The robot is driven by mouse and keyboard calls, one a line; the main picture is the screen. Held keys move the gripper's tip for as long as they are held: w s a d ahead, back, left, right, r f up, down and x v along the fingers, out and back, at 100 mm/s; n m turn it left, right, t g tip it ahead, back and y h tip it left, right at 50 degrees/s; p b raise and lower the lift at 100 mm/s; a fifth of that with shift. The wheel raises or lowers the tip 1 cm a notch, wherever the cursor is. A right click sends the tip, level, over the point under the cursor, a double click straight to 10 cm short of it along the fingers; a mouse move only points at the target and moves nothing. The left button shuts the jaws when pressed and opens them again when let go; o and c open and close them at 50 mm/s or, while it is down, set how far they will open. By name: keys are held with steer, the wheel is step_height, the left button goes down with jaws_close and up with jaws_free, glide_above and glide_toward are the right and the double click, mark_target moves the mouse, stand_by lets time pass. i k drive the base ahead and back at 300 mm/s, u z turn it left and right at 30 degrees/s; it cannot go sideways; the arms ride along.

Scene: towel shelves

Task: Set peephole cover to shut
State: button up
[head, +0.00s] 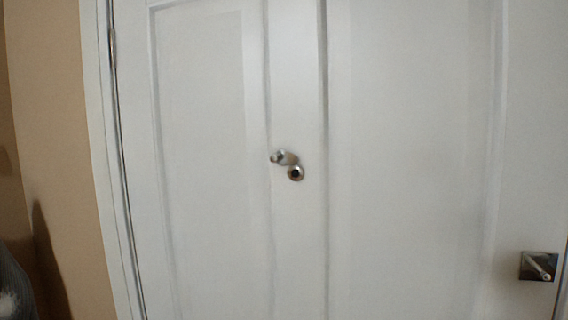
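A white panelled door (410,150) fills most of the head view. On its narrow middle strip sits a small round metal peephole (296,173) with a dark centre. A small metal peephole cover (279,157) sits just up and left of it, swung to the side, so the dark centre shows uncovered. My gripper is not in view, and nothing is seen touching the cover.
A square metal plate with a lever handle (539,266) is on the door at the lower right. A beige wall (50,120) lies left of the white door frame (98,150). A dark grey object (14,285) shows at the lower left edge. The space in front of the peephole looks clear.

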mark_target(283, 157)
steer(key=k, duration=1.1)
steer(key=u, duration=0.8)
steer(key=i, duration=2)
steer(key=z, duration=0.75)
